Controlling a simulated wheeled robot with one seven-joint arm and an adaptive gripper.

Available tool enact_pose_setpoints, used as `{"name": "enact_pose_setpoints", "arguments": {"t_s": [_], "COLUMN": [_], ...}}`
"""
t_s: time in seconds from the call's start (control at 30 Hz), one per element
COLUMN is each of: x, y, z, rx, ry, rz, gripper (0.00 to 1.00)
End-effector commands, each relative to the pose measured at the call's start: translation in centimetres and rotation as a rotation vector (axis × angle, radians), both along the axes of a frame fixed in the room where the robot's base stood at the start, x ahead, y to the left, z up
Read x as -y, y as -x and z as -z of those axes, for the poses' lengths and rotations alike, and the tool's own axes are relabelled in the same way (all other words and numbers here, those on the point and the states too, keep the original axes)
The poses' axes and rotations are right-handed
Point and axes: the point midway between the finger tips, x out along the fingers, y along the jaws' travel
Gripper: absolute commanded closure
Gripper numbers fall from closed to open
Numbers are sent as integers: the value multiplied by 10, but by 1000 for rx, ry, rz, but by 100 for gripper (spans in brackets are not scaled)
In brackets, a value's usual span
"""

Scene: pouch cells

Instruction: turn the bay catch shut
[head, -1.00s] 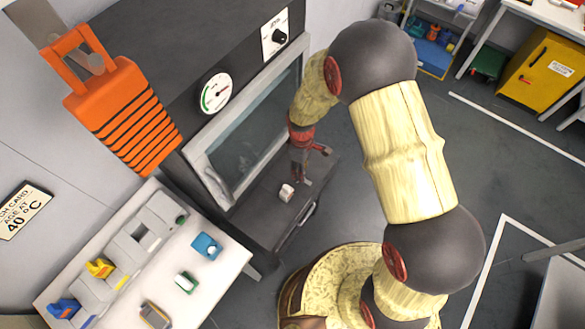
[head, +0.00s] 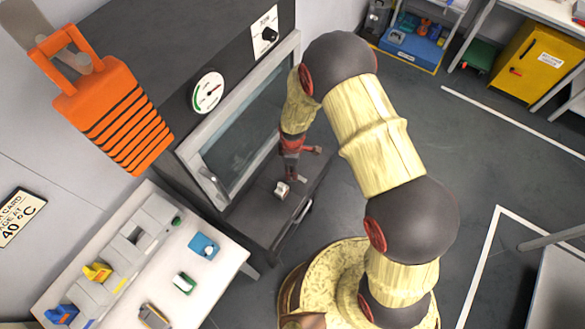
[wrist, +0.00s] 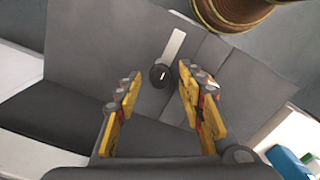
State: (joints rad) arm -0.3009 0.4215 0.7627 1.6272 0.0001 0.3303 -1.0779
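In the wrist view a dark round knob (wrist: 159,76) with a pale mark on it, apparently the bay catch, sits on a grey panel. A pale bar (wrist: 174,46) lies just beyond it. My gripper (wrist: 158,84) is open, with one yellow finger to each side of the knob; I cannot tell whether either finger touches it. In the head view my gripper (head: 292,177) points down in front of the oven window, over the dark ledge. A small whitish block-like part (head: 282,189) shows on the ledge just below the fingers.
The dark oven (head: 150,45) has a framed window (head: 250,130), a dial (head: 208,92) and a handle (head: 302,212). A white table (head: 225,262) with a blue item (head: 204,246) stands at lower left. An orange ribbed block (head: 125,115) is at upper left.

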Motion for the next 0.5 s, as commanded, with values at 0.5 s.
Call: {"name": "enact_pose_setpoints", "arguments": {"t_s": [0.5], "x": [0], "y": [0], "z": [1], "rx": [0], "ry": [0], "rz": [1], "gripper": [75]}}
